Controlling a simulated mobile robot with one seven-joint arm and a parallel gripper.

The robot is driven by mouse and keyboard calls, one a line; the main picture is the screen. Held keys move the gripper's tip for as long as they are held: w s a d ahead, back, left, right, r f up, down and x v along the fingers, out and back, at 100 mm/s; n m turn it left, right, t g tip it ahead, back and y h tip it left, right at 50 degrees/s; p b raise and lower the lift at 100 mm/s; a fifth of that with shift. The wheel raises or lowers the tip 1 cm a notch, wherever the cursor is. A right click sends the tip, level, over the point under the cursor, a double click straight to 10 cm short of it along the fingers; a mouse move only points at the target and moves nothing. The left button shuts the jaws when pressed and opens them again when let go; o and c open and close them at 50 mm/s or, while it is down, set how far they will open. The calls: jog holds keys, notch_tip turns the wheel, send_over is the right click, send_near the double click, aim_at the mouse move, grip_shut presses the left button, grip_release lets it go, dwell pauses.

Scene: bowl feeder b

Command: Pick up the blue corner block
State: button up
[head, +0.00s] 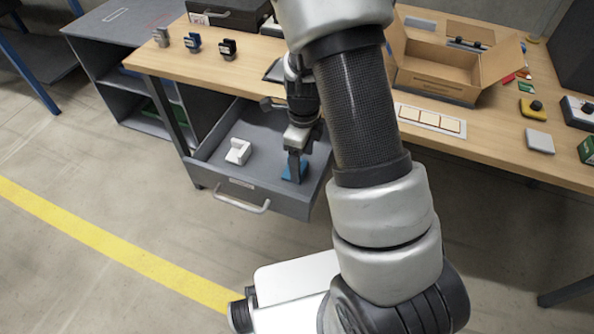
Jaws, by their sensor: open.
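The blue corner block (303,169) lies in the open grey drawer (226,181), right of the drawer's middle. My gripper (294,176) points down into the drawer, right at the blue block, and hides part of it. The jaws are open. From this view I cannot tell whether a finger touches the block. A white corner block (238,151) lies in the same drawer to the left, apart from my gripper.
The drawer walls surround the gripper, and its handle (243,205) faces the front. The wooden table (480,143) above holds an open cardboard box (437,70), a tray of tan tiles (430,120) and several small parts. My arm crosses the middle of the view.

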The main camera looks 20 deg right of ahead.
aim_at(303, 168)
notch_tip(303, 168, down, 4)
jog(key=shift+s+b, duration=0.15)
jog(key=shift+b, duration=0.4)
jog(key=c, duration=1.1)
